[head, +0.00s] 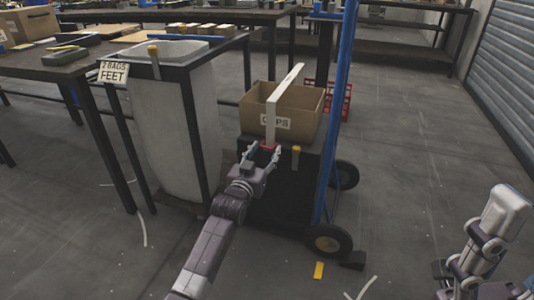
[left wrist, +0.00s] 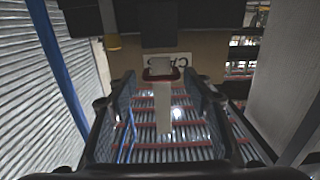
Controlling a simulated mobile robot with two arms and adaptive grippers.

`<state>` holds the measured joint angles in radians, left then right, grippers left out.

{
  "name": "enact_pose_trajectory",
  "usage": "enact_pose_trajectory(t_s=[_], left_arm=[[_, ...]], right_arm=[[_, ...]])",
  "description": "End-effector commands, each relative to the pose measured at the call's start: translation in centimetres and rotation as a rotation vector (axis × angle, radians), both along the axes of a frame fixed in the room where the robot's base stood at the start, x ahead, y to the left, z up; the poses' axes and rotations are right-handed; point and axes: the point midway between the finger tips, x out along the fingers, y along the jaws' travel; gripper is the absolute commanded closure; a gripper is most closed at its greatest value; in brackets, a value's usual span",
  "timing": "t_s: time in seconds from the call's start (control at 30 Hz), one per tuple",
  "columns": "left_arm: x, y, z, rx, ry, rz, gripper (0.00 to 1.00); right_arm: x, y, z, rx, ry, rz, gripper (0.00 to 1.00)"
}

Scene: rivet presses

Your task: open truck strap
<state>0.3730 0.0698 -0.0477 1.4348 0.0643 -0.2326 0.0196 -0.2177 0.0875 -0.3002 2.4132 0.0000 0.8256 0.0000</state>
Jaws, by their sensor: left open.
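A pale strap (head: 285,95) runs over a cardboard box on a hand truck (head: 335,120) and down the box's front. A red buckle-like piece (head: 269,146) is at its lower front end. In the left wrist view the red piece (left wrist: 148,76) and the pale strap (left wrist: 162,108) show between my fingers. My left gripper (head: 264,153) is open, with a finger on each side of the red piece; I cannot tell whether they touch it. My right gripper (head: 442,280) is low at the right edge, away from the truck; its opening is unclear.
The box (head: 310,103) is labelled, partly hidden by the strap. A grey bag-like bin (head: 175,130) in a dark frame with a "2 BAGS FEET" sign (head: 113,72) stands left of the truck. A red crate (head: 341,101) is behind. The floor to the right is mostly clear.

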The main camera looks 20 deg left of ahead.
Motion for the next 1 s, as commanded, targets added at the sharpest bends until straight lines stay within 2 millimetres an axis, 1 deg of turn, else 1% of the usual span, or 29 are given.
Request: enact_pose_trajectory(t_s=[0.03, 0.2, 0.53, 0.9, 0.97, 1.0], left_arm=[[0.7, 0.0, -0.2, 0.000, -0.001, 0.000, 0.54], [1.9, -0.1, -0.1, 0.000, 0.000, 0.000, 0.54], [2.1, -0.1, 0.0, 0.000, 0.001, 0.000, 0.54], [2.1, -0.2, -0.1, -0.001, 0.001, -0.001, 0.94], [2.1, -0.2, -0.1, -0.001, 0.001, -0.001, 1.00], [2.1, -0.2, -0.1, -0.001, 0.001, -0.002, 1.00]], right_arm=[[0.0, 0.0, -0.1, 0.000, -0.013, -0.001, 0.37], [0.0, 0.1, 0.3, -0.002, -0.030, -0.002, 0.37], [0.1, 0.1, 0.5, -0.003, -0.034, -0.002, 0.37], [0.1, 0.2, 0.5, -0.003, -0.034, -0.002, 0.37], [0.1, 0.1, 0.5, -0.003, -0.034, -0.002, 0.37], [0.1, 0.1, 0.5, -0.003, -0.035, -0.002, 0.37]])
